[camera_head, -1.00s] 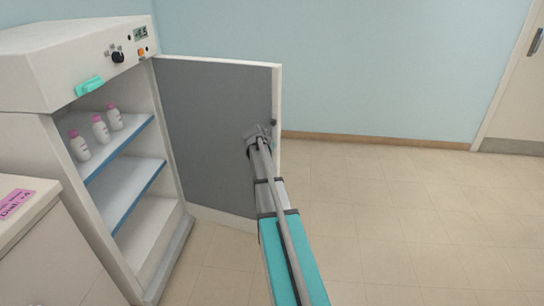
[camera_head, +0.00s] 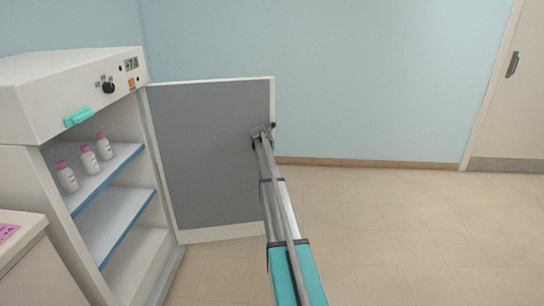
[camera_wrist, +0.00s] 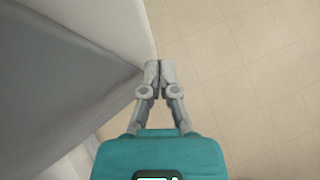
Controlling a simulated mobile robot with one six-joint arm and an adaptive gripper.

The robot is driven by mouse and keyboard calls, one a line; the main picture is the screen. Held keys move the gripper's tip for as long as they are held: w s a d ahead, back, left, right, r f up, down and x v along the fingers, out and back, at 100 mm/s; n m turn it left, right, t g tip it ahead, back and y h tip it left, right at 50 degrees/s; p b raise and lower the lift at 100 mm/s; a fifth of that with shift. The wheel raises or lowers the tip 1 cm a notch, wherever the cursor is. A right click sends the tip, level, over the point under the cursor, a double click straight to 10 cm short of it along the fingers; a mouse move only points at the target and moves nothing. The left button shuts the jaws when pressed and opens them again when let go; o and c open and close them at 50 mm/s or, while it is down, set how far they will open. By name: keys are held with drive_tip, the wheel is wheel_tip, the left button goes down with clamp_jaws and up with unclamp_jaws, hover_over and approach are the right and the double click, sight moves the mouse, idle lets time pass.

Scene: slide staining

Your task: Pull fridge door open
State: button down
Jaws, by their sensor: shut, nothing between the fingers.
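The fridge (camera_head: 70,75) is a white cabinet at the left of the head view, with its inside showing. Its door (camera_head: 207,160) has a grey inner panel and a white rim, and stands wide open to the right. My gripper (camera_head: 260,131) is in front of the door's inner face near its free edge; from here I cannot tell whether it touches. In the wrist view my gripper (camera_wrist: 159,66) is shut with nothing between the fingertips, beside the door's edge (camera_wrist: 128,30). The outer face of the door is hidden.
Several white bottles with pink caps (camera_head: 89,159) stand on the upper fridge shelf (camera_head: 115,170). A white counter (camera_head: 35,255) stands at the lower left. The tiled floor (camera_head: 400,235) to the right is clear. Another door (camera_head: 505,95) is at the far right.

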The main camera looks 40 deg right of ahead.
drive_tip(key=shift+w+d, duration=0.25)
drive_tip(key=shift+w, duration=0.25)
drive_tip(key=shift+w+d, duration=0.25)
drive_tip(key=shift+w, duration=0.2)
drive_tip(key=shift+s+a, duration=0.1)
drive_tip(key=shift+s, duration=0.1)
drive_tip(key=s+a+r+p, duration=0.3)
drive_tip(key=s+r+p, duration=0.4)
drive_tip(key=s, duration=0.3)
drive_tip(key=shift+a, duration=0.35)
idle(0.4)
